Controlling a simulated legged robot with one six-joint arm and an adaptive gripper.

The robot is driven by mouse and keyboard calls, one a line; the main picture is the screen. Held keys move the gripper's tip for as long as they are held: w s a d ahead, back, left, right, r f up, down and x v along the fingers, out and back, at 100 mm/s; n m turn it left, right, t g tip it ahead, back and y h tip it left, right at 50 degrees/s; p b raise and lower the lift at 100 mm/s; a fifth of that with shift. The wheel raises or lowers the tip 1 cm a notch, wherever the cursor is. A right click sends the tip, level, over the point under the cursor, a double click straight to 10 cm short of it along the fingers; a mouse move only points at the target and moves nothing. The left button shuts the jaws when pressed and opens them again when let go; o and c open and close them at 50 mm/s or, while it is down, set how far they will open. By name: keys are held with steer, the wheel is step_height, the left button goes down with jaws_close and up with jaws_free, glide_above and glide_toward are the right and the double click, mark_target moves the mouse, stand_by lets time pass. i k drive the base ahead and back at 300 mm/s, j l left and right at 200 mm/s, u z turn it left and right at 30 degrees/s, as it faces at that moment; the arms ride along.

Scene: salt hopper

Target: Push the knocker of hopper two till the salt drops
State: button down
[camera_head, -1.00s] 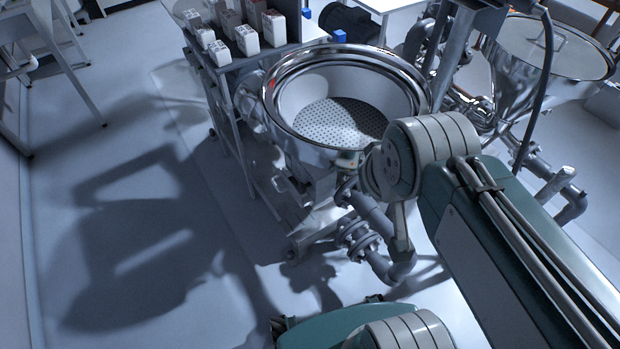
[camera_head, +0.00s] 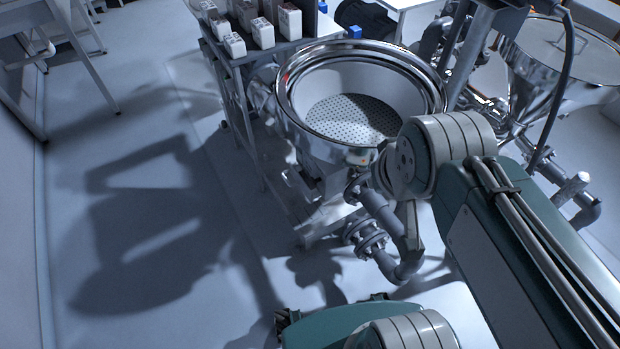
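A round steel hopper (camera_head: 290,98) with a wide shiny rim and a perforated plate inside stands at upper centre. A second steel hopper (camera_head: 535,78) with a flat lid shows at the upper right. I see no number on either, so I cannot tell which is hopper two. I cannot make out a knocker or any salt. My arm's joint (camera_head: 445,150) covers the lower right side of the nearer hopper in the picture. My gripper is not visible; I cannot tell whether it touches anything.
Grey pipes (camera_head: 380,212) with flanges run below the nearer hopper. A dark hose (camera_head: 566,85) hangs at the right. The pale floor (camera_head: 75,225) at left is clear, with broad shadows.

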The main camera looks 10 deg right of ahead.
mark_target(313, 182)
steer(key=j, duration=2.25)
